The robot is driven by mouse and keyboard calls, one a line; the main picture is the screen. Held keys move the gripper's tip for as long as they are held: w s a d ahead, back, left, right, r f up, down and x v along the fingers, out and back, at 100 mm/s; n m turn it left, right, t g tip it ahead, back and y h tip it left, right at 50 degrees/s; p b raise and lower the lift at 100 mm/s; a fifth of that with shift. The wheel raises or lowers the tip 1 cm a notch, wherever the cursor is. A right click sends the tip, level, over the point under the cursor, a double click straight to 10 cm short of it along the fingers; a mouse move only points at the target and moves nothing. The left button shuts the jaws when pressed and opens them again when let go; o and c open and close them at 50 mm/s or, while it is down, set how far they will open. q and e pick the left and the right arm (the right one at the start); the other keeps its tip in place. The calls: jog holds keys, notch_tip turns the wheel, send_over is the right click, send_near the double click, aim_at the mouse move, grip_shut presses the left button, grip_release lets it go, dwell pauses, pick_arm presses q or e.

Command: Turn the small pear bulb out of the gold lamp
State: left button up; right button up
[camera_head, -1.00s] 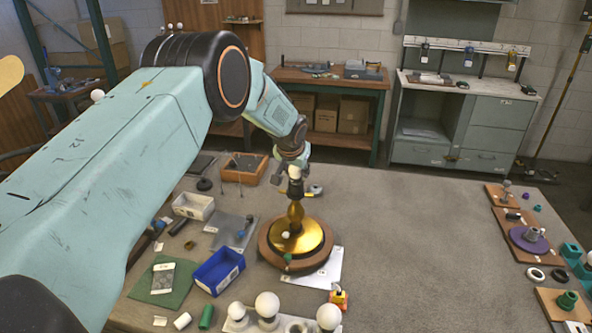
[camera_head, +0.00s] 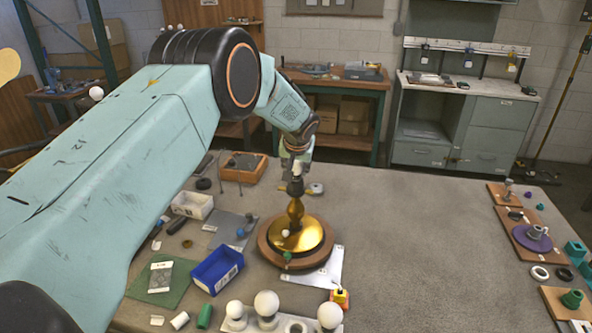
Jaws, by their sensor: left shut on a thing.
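The gold lamp (camera_head: 296,235) stands upright on a round brown wooden base (camera_head: 268,253) on the table. A dark socket (camera_head: 295,187) tops its stem. The small pear bulb (camera_head: 297,170) shows as a small pale patch above the socket, mostly hidden by my left gripper. My left gripper (camera_head: 296,165) comes down from above and is shut on the small pear bulb, directly over the socket. I cannot tell whether the bulb still touches the socket. My right gripper is not in view.
White globe bulbs (camera_head: 266,304) stand in a holder at the front edge. A blue bin (camera_head: 217,270) and a white bin (camera_head: 193,205) stand left of the lamp. A small yellow and red item (camera_head: 340,298) lies in front. The table's middle right is clear.

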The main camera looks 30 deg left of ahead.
pick_arm(q)
jog(key=shift+w+n+g+y+b, duration=0.1)
jog(key=shift+n+g+y+b, duration=0.45)
jog(key=shift+n+b, duration=1.2)
jog(key=shift+n+y+b, duration=0.35)
jog(key=shift+y+b, duration=0.1)
jog(key=shift+b, duration=0.25)
jog(key=shift+n+g, duration=0.45)
jog(key=shift+n, duration=0.25)
jog(key=o, duration=0.8)
jog(key=shift+o, duration=0.2)
